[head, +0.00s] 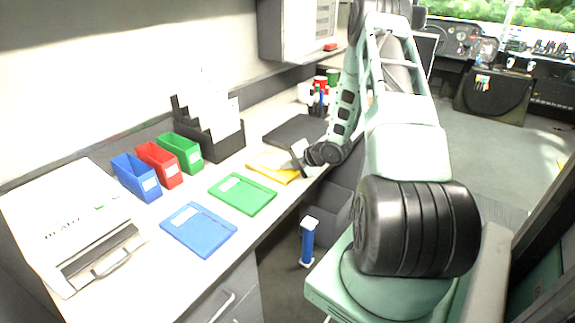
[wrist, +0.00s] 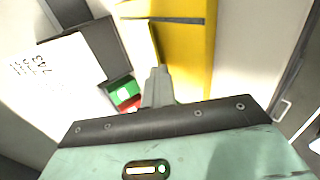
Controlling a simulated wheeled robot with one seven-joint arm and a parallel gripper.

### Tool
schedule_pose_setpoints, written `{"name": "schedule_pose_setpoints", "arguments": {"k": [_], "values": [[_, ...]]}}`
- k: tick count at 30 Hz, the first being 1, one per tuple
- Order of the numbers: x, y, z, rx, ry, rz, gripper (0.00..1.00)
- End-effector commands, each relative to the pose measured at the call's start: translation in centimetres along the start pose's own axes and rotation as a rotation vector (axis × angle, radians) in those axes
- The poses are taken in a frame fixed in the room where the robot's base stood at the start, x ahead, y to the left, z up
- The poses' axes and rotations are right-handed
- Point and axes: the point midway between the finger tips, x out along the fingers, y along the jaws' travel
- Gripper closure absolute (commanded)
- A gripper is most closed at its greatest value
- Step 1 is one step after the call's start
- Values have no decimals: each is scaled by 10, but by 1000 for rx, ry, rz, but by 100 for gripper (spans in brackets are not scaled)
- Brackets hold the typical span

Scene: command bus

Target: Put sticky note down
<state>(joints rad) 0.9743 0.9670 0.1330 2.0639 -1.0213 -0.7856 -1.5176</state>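No sticky note can be made out for sure in either view. My gripper (head: 299,158) is low over the desk, at the right end of a yellow tray (head: 268,165). In the wrist view the grey fingers of my gripper (wrist: 160,70) are close together, with nothing clearly seen between them. The yellow tray (wrist: 184,50) lies just beyond the fingertips there, with a dark line across it. I cannot tell whether the fingers touch it.
A green tray (head: 242,194) and a blue tray (head: 198,229) lie nearer on the desk. Behind stand blue (head: 133,178), red (head: 158,166) and green (head: 183,153) bins and a black file sorter (head: 222,144). A dark mat (head: 297,131) lies beyond. A white case (head: 75,225) is at left.

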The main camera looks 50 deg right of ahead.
Motion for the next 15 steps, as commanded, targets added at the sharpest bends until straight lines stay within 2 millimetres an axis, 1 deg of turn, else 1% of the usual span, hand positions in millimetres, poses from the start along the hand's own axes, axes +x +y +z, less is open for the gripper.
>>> {"name": "schedule_pose_setpoints", "arguments": {"k": [13, 14, 15], "values": [[5, -6, 0, 0, 1, 0, 99], [4, -5, 0, 0, 1, 0, 91], [4, -5, 0, 0, 1, 0, 80]]}}
